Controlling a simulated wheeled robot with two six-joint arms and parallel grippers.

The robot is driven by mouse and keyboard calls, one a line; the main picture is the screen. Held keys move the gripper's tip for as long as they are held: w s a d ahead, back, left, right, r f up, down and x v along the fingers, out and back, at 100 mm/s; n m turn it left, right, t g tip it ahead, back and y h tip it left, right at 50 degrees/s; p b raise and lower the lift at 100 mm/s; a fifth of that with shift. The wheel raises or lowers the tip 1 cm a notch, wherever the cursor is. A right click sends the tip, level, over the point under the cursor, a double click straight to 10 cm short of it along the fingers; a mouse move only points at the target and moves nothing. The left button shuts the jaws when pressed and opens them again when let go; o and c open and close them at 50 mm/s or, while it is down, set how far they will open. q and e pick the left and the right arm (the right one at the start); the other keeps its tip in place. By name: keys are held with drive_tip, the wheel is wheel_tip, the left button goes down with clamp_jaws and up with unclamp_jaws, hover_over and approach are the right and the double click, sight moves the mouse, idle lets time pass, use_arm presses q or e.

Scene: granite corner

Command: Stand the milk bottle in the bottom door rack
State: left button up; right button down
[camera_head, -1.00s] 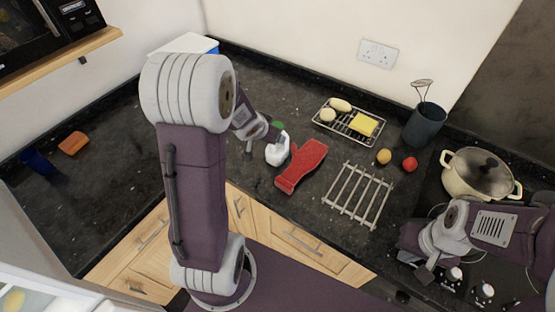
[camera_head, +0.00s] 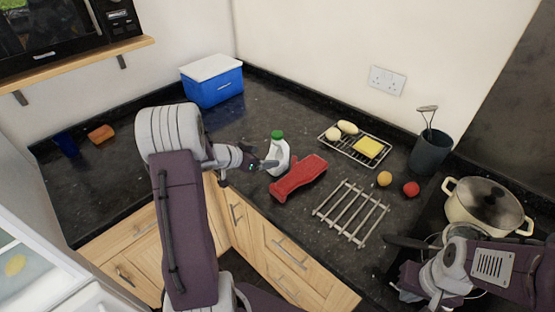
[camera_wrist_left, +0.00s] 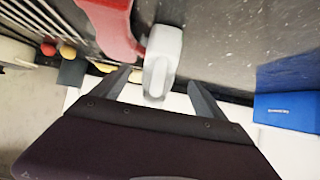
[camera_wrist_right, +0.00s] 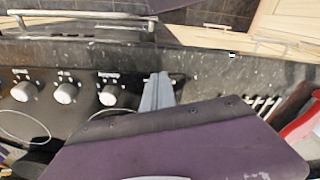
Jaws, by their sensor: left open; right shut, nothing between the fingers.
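My left gripper (camera_head: 268,165) is open at the bottle's left side. In the left wrist view the bottle (camera_wrist_left: 162,58) shows ahead of and between the open fingers (camera_wrist_left: 160,78); I cannot tell whether they touch it. My right gripper (camera_wrist_right: 157,90) is shut and empty above the hob's front edge. A pale open fridge-like unit (camera_head: 28,262) shows at the lower left with a yellow item inside; its bottom door rack cannot be made out.
A wire rack (camera_head: 355,147), a pot (camera_head: 486,205) and a utensil holder (camera_head: 430,152) stand farther right. A blue cool box (camera_head: 213,85) is at the back.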

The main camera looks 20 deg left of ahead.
sight(277, 155)
use_arm(q)
drive_tip(key=x, duration=0.4)
drive_tip(key=shift+a+f, duration=0.1)
drive_tip(key=shift+a, duration=0.25)
drive_tip(key=x, duration=0.5)
drive_tip(key=shift+w+d, duration=0.1)
drive_tip(key=shift+d, duration=0.25)
drive_tip(key=c, duration=0.7)
clamp_jaws()
